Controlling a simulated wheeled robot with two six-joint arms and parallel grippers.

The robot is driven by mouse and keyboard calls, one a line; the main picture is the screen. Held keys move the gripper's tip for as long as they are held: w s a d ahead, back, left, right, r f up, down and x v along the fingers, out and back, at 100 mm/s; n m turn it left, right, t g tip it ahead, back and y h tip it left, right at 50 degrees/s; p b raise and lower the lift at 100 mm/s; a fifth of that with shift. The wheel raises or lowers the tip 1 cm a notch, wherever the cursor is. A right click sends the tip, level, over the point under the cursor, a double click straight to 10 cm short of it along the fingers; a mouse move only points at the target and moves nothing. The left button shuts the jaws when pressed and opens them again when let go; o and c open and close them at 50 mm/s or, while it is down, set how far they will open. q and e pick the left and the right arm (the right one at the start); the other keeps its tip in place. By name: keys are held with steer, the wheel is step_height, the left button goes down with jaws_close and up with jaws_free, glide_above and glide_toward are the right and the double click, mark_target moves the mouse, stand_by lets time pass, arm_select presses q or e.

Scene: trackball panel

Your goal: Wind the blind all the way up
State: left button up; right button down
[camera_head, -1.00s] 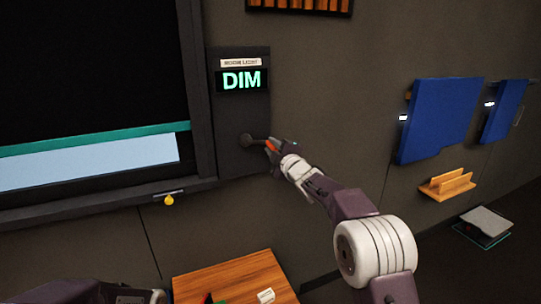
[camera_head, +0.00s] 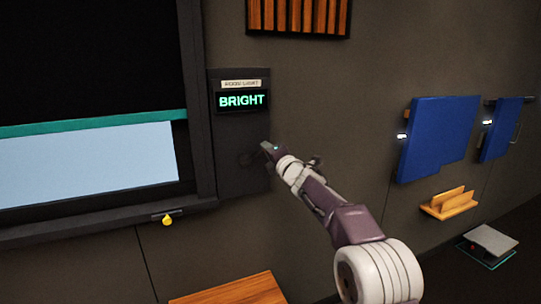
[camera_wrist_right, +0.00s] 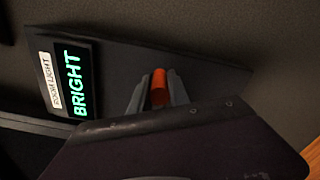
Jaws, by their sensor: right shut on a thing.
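The black blind (camera_head: 90,60) covers the upper part of the window at left, and its teal bottom bar (camera_head: 90,124) hangs above a pale lit pane (camera_head: 90,165). The light panel (camera_head: 238,130) beside the frame has a display (camera_head: 242,101) reading BRIGHT under a ROOM LIGHT label. My right gripper (camera_head: 268,149) is at the lower part of this panel. In the right wrist view it is shut on the orange crank handle (camera_wrist_right: 159,88), which sits between its fingers. In the head view the gripper mostly hides the handle. My left gripper is out of view.
A yellow knob (camera_head: 167,220) hangs below the window sill. Blue panels (camera_head: 438,140) and a wooden rack (camera_head: 449,203) are on the wall at right. A wooden surface (camera_head: 230,290) shows at the bottom. The wall between the crank panel and the blue panels is clear.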

steer(key=shift+s+a+r+n, duration=0.1)
steer(key=shift+a+r+n, duration=0.05)
steer(key=shift+r+n, duration=0.15)
stand_by(0.4)
steer(key=c, duration=1.3)
jaws_free()
steer(key=shift+a, duration=0.1)
steer(key=shift+o, duration=0.2)
steer(key=shift+f, duration=0.1)
